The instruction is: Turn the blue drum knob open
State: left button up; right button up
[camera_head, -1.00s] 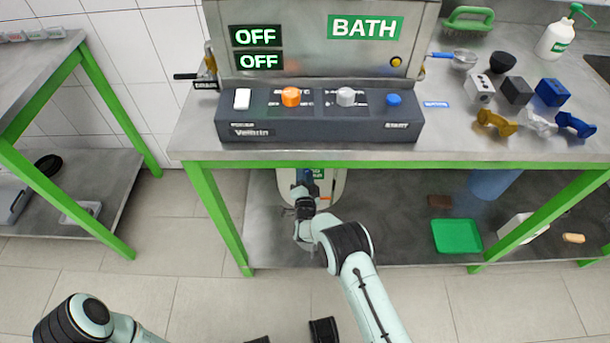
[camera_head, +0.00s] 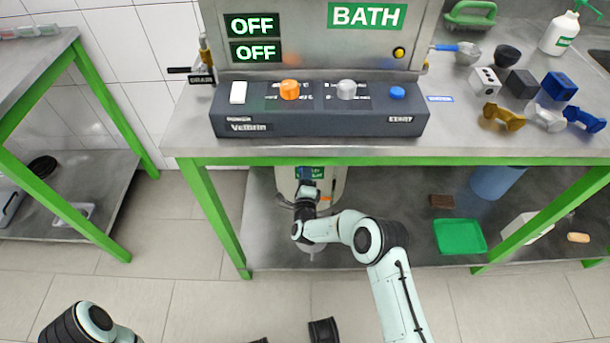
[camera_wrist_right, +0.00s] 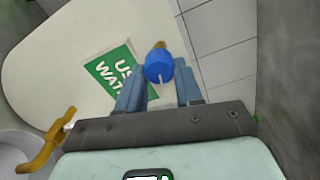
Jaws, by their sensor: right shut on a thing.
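The blue drum knob (camera_wrist_right: 158,66) is in the right wrist view, with a small pale mark at its lower edge and a brass-coloured part behind it. It is on the cream drum (camera_wrist_right: 60,55), beside a green label (camera_wrist_right: 112,72). My right gripper (camera_wrist_right: 159,76) has its two blue-grey fingers on either side of the knob and is shut on it. In the head view the drum (camera_head: 334,182) stands on the lower shelf under the bench, and my right gripper (camera_head: 306,178) reaches its front, mostly hiding the knob. Part of my left arm shows at lower left; its gripper is out of view.
The bench's green front edge (camera_head: 400,161) passes above my right arm. A green tray (camera_head: 460,237), a brown block (camera_head: 442,202) and a blue container (camera_head: 494,182) are on the shelf to the right. A yellow handle (camera_wrist_right: 45,148) shows near the right gripper.

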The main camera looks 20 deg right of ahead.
pick_arm(q)
jog(key=shift+s+a+f, duration=0.1)
jog(key=shift+s+f, duration=0.1)
jog(key=shift+s, duration=0.3)
pick_arm(e)
jog(key=shift+a+m, duration=0.15)
jog(key=shift+m, duration=1.35)
jog(key=o, duration=1)
jog(key=shift+o, duration=0.2)
jog(key=shift+s, duration=0.15)
pick_arm(q)
jog(key=w+d+r+t+p, duration=0.1)
jog(key=w+r+t+p, duration=0.2)
jog(key=w, duration=0.5)
notch_tip(320, 180, up, 2)
jog(key=shift+w+r+p, duration=0.1)
jog(key=shift+w+p, duration=0.1)
jog(key=shift+p, duration=0.3)
pick_arm(e)
jog(key=v, duration=1.3)
